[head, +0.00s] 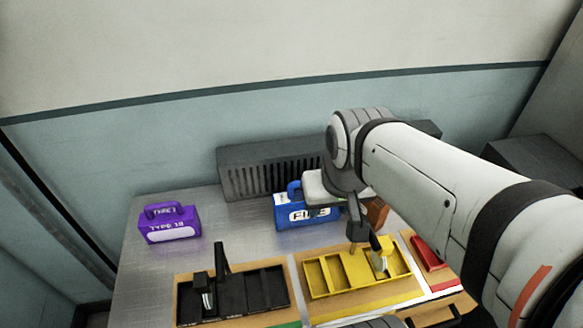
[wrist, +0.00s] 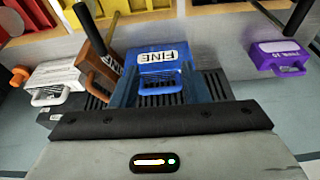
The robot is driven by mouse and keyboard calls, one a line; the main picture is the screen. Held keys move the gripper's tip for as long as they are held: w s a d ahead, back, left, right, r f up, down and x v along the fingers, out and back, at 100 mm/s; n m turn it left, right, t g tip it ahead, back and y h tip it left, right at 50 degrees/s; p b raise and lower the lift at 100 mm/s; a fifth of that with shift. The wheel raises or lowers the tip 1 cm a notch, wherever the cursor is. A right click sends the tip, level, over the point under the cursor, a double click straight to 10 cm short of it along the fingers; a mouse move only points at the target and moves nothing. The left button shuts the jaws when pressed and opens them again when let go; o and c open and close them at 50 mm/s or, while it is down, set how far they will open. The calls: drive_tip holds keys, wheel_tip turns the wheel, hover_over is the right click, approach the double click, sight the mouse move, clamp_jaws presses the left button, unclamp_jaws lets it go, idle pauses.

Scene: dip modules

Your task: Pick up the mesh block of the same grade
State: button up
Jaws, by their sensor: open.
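A blue block (head: 293,214) with a handle and a white label stands on the metal bench; the label reads FINE in the wrist view (wrist: 165,57). My gripper (head: 322,187) is over this block and open. In the wrist view my gripper (wrist: 158,92) has its dark fingers at either side of the block's handle, and I cannot tell whether they touch it. A purple block (head: 168,224) stands at the left; its small lettering is hard to read. An orange-brown block (head: 377,212) is beside the blue one. A white block (wrist: 58,82) shows in the wrist view, its text unreadable.
A black tray (head: 262,290) and a yellow tray (head: 318,280) with compartments and dark upright posts lie in front. A red tray (head: 431,252) is at the right, partly behind my arm. A dark slotted rack (head: 250,172) stands behind the blocks. Bench between purple and blue is clear.

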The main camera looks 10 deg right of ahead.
drive_tip(key=w+d+f+m+g+y+p, duration=0.1)
drive_tip(key=w+d+f+m+y+p, duration=0.15)
drive_tip(key=w+m, duration=0.6)
drive_tip(key=w+d+f+m+y+p, duration=0.15)
drive_tip(key=w+f+m, duration=0.25)
drive_tip(key=w+m, duration=0.45)
drive_tip(key=shift+y, duration=0.3)
drive_tip(key=x, duration=0.7)
drive_tip(key=shift+s+a, duration=0.2)
drive_tip(key=shift+c, duration=0.4)
clamp_jaws()
